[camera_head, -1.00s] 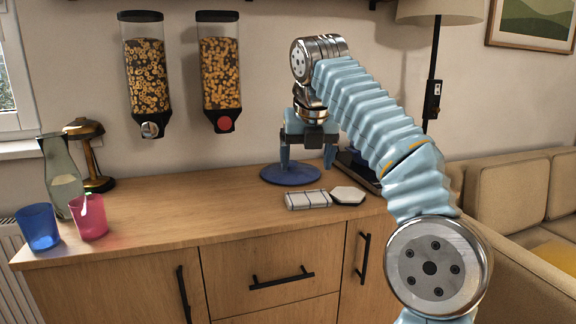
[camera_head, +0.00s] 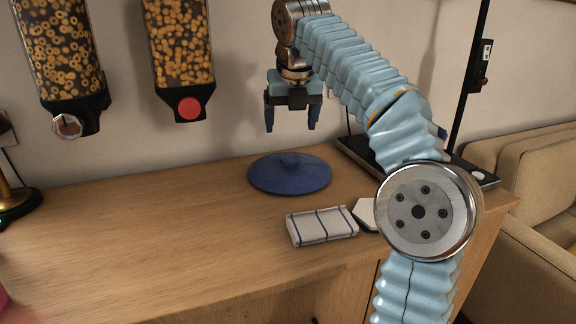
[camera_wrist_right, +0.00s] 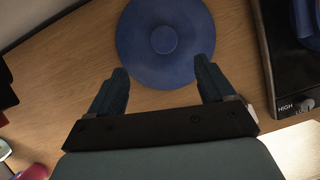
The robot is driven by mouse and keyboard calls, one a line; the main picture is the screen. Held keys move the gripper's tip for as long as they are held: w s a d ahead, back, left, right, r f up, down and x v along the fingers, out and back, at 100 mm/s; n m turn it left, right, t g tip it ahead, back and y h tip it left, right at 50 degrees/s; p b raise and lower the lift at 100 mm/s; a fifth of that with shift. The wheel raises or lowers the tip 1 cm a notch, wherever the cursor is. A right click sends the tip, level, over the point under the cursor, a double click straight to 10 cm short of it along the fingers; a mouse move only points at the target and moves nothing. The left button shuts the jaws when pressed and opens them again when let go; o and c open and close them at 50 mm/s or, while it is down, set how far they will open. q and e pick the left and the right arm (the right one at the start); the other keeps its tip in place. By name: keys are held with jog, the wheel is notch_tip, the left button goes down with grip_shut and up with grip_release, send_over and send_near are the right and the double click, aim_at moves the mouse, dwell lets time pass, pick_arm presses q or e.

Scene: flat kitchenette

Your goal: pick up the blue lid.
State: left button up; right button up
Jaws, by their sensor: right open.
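The blue lid (camera_head: 289,176) is a round disc with a small raised knob, lying flat on the wooden counter. It also shows in the right wrist view (camera_wrist_right: 165,68), beyond the fingertips, with its knob a little above the gap between them. My right gripper (camera_head: 291,127) is open and empty, pointing down above the lid and apart from it. Its two fingers also show in the right wrist view (camera_wrist_right: 160,75). My left gripper is not in view.
A folded striped cloth (camera_head: 321,226) lies in front of the lid, with a white hexagonal piece (camera_head: 366,213) beside it. A black cooktop (camera_head: 362,152) is at the right. Cereal dispensers (camera_head: 180,50) hang on the wall.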

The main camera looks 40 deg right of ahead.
send_over(290, 157)
jog(key=s+a, duration=0.2)
notch_tip(290, 157, down, 5)
jog(key=shift+s+d+f, duration=0.1)
jog(key=x, duration=0.5)
jog(key=shift+s+d+f, duration=0.1)
jog(key=shift+d+f, duration=0.05)
jog(key=shift+d, duration=0.15)
jog(key=c, duration=1.2)
jog(key=shift+c, duration=0.8)
